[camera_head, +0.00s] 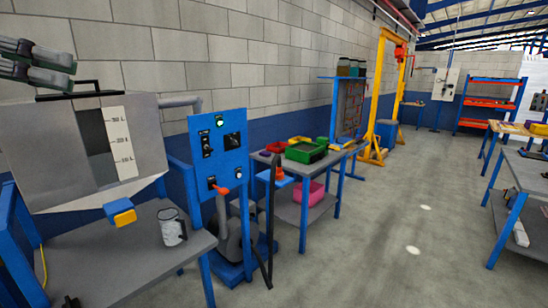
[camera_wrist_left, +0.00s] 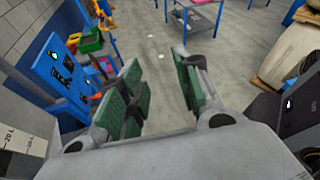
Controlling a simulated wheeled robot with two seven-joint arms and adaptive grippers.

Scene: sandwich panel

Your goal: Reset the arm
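My left gripper (camera_head: 66,66) is at the upper left of the head view, in front of the brick wall and above the grey tank (camera_head: 60,140). Its two fingers are apart with nothing between them. In the left wrist view its green-padded fingers (camera_wrist_left: 158,92) also stand apart over the floor, empty. My right gripper is in neither view.
A blue control panel (camera_head: 219,150) stands right of the tank. A metal jug (camera_head: 172,227) sits on the grey bench (camera_head: 120,262) below. A further table holds a green crate (camera_head: 306,152). The floor (camera_head: 400,240) at right is clear.

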